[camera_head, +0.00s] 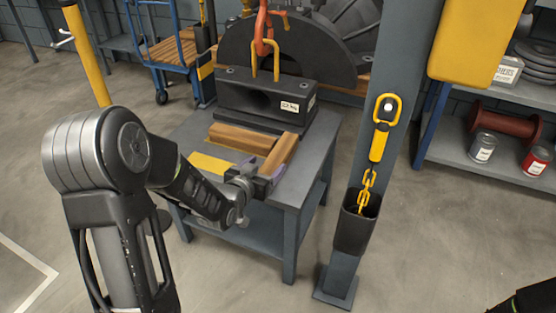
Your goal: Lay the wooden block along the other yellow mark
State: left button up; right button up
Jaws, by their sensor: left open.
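A wooden block (281,152) lies on the grey table (315,150) at its right side, running from near to far. A second wooden block (240,138) lies crosswise behind, in front of the dark casing part. A yellow mark (211,164) shows bare on the tabletop at the left. My left gripper (265,176) is at the near end of the right block, its purple-tipped fingers apart on either side of that end. The wrist hides part of the table's front edge. Whether the fingers touch the block cannot be told.
The dark casing part (245,98) with a yellow handle stands behind the blocks, below a red hook (263,35). A grey post (347,258) with a yellow chain pendant (380,128) rises right of the table. Shelves with cans stand at the far right.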

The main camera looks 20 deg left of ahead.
aim_at(277, 155)
pick_arm(q)
jog(key=shift+x, duration=0.9)
jog(key=shift+w+f, duration=0.1)
jog(key=shift+w, duration=0.2)
jog(key=shift+w+f+b, duration=0.25)
jog(key=shift+w+b, duration=0.2)
jog(key=shift+b, duration=0.05)
jog(key=b+x, duration=0.1)
jog(key=x, duration=0.2)
jog(key=shift+w+f, duration=0.15)
jog(key=shift+w, duration=0.45)
jog(key=shift+c, duration=0.4)
grip_shut()
